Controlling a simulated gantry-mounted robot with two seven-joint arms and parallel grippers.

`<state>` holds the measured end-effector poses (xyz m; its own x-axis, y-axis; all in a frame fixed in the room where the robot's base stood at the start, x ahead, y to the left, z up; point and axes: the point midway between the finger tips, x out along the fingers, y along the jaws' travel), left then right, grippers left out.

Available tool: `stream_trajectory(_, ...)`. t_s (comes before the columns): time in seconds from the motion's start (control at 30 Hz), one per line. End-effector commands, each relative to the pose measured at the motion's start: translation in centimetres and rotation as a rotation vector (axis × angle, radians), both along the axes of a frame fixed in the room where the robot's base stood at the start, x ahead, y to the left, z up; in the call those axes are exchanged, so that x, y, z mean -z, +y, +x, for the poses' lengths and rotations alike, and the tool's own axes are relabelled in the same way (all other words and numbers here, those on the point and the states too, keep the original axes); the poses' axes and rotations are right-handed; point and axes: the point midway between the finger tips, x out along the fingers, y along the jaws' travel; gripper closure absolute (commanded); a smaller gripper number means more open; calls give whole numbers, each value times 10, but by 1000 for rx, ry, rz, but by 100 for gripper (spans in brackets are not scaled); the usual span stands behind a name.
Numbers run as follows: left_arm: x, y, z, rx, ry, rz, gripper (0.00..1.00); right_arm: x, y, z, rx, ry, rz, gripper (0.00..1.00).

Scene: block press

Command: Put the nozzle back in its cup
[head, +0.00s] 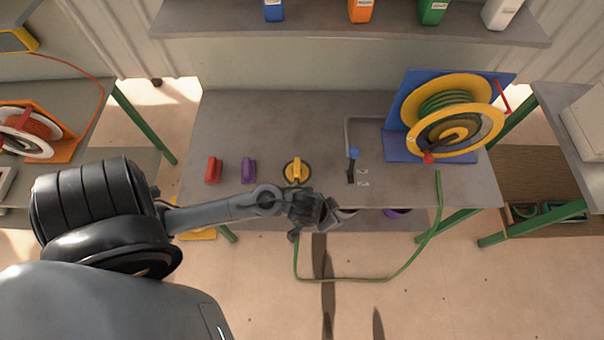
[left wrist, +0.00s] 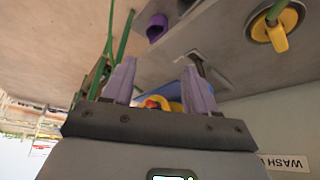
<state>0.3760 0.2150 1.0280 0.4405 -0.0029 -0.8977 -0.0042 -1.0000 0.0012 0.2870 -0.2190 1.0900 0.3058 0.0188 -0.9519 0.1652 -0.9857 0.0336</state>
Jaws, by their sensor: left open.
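A yellow nozzle-like piece (head: 297,170) sits on a round yellow base on the bench. It also shows at the upper right of the left wrist view (left wrist: 279,38), with a green hose (head: 345,280) meeting it. A purple cup (head: 397,212) shows at the bench's front edge and in the left wrist view (left wrist: 157,27). My left gripper (head: 314,219) is by the front edge, right of and nearer than the yellow piece. Its fingers (left wrist: 160,88) are apart with nothing between them. It partly hides another cup. My right gripper is out of view.
A red piece (head: 213,169) and a purple piece (head: 249,170) stand left on the bench (head: 290,120). A blue-topped black lever (head: 352,165) stands right of centre. A yellow hose reel (head: 450,115) on a blue stand fills the right end. The bench's back middle is clear.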

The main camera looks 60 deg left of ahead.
Motion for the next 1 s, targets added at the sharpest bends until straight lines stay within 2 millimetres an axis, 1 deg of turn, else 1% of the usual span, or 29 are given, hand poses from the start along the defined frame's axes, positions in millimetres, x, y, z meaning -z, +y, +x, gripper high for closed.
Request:
stream_trajectory(0.03,-11,-5,-15,18,13,8,42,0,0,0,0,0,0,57)
stream_trajectory(0.2,-40,-3,-54,89,75,45,42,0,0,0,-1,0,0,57)
stream_trajectory(0.3,-51,0,-71,119,108,48,42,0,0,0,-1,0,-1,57)
stream_trajectory(0.4,-58,2,-83,140,131,46,42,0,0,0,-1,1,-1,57)
stream_trajectory(0.53,-62,3,-89,155,144,46,42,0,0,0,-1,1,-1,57)
stream_trajectory(0.83,-62,3,-89,159,144,46,42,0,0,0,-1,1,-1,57)
stream_trajectory(0.93,-68,3,-89,159,144,46,42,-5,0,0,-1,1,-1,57)
stream_trajectory(1.0,-76,3,-89,159,144,46,42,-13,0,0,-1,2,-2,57)
